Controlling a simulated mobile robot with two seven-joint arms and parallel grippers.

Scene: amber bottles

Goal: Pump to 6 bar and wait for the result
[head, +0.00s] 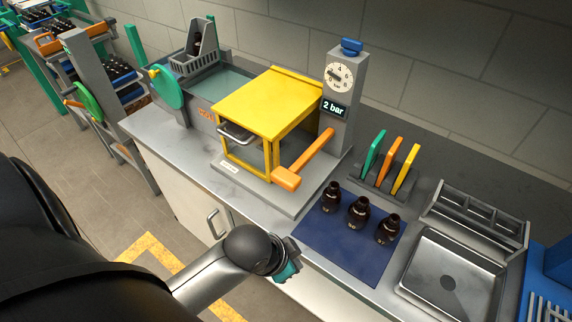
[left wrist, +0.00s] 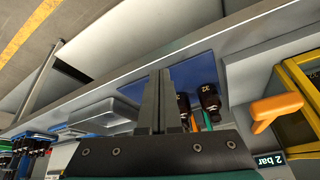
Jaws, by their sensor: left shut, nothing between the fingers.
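The pressure tester is a yellow box (head: 268,103) with a clear front window on a grey base. Its orange pump handle (head: 305,160) slants out at the right side; the handle also shows in the left wrist view (left wrist: 275,108). Beside it, a grey post carries a round dial (head: 339,78), a blue knob (head: 351,46) and a display (head: 334,108) reading "2 bar". My left gripper (head: 288,272) is at the counter's front edge, below and apart from the handle. In the left wrist view its fingers (left wrist: 159,75) are together and empty. My right gripper is out of view.
Several dark bottles, one of them here (head: 358,212), stand on a blue mat (head: 330,240) right of the tester. Behind them is a rack (head: 385,180) with coloured plates. A steel tray (head: 455,275) lies farther right. A water tank (head: 222,82) stands behind left.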

